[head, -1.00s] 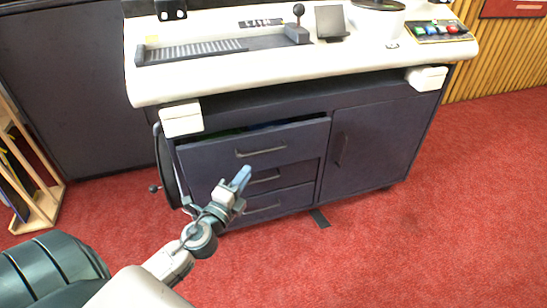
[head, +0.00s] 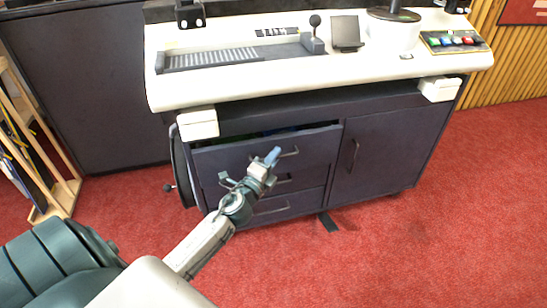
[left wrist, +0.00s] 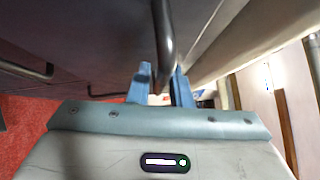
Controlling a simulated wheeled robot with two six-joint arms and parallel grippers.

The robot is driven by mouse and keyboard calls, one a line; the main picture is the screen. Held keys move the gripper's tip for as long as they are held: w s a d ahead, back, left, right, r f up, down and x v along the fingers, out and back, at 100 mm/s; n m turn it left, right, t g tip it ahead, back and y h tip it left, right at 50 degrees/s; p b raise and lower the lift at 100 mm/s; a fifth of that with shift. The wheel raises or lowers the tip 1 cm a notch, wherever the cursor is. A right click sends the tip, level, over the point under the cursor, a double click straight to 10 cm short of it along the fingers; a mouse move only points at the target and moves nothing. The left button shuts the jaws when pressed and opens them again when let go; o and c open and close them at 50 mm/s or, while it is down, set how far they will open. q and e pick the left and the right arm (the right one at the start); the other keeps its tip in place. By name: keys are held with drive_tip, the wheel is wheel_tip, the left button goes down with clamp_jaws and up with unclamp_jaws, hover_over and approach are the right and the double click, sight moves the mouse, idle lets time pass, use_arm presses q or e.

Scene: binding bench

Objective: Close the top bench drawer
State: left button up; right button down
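The top bench drawer (head: 225,160) in the head view is dark blue-grey and stands partly open, with a dark gap along its top edge. Its bar handle (head: 291,154) is at the right of the left gripper's fingertips. My left gripper (head: 272,157) is in front of the drawer face at the handle. In the left wrist view, the two blue fingers (left wrist: 163,88) are apart, and the dark handle bar (left wrist: 164,40) runs down between them. Whether the fingers touch the bar cannot be told. My right gripper is not in view.
Lower drawers (head: 272,206) and a cabinet door (head: 385,150) sit under the white benchtop (head: 300,82). A wooden rack (head: 62,190) stands at the left. Red carpet (head: 430,240) is clear at the front right.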

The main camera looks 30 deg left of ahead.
sight(267, 152)
use_arm(q)
clamp_jaws()
drive_tip(key=shift+a, duration=0.1)
drive_tip(key=w+a+b, duration=0.1)
drive_tip(key=w+a, duration=0.2)
drive_tip(key=shift+a, duration=0.1)
drive_tip(key=shift+r, duration=0.1)
drive_tip(key=shift+o, duration=0.5)
unclamp_jaws()
drive_tip(key=shift+s, duration=0.15)
